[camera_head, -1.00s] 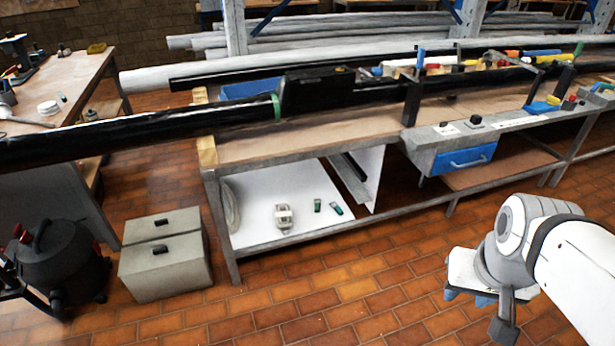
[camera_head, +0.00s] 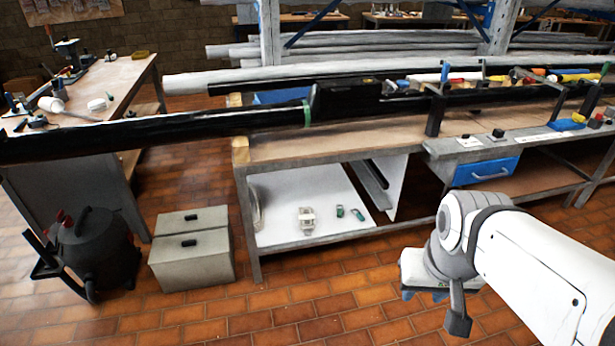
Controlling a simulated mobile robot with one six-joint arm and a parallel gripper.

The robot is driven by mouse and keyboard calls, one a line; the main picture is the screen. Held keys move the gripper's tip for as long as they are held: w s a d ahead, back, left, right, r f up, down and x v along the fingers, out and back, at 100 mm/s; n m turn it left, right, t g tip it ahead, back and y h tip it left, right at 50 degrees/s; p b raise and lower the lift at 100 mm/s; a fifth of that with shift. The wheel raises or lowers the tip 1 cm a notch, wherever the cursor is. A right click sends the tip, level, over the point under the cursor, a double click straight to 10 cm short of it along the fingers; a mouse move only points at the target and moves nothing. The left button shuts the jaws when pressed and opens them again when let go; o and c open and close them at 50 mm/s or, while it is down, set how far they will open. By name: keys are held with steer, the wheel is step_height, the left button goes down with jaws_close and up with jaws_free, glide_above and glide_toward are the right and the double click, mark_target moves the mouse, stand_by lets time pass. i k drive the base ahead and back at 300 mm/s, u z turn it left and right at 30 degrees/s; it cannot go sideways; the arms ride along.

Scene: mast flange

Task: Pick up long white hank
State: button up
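A pale off-white looped hank (camera_head: 257,210) stands at the left end of the white lower shelf (camera_head: 350,222) under the workbench, by the front leg. A shorter whitish bundle (camera_head: 307,219) with a band around it lies on the same shelf, to the right of the loop. Two small green-and-white pieces (camera_head: 348,212) lie right of that bundle. My gripper (camera_head: 424,295) hangs in front of the bench at the right, over the brick floor, apart from the shelf and everything on it. Its blue fingertips show at the bottom of its white body, but the gap between them is unclear.
The grey metal bench frame (camera_head: 252,245) and the wooden top (camera_head: 280,147) bound the shelf opening. A slanted white panel (camera_head: 395,185) stands at its right. Grey boxes (camera_head: 190,250) and a black vacuum (camera_head: 95,250) stand left. The brick floor in front is free.

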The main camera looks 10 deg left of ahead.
mark_target(310, 218)
steer(key=u, duration=0.05)
steer(key=i, duration=1)
steer(key=u, duration=0.05)
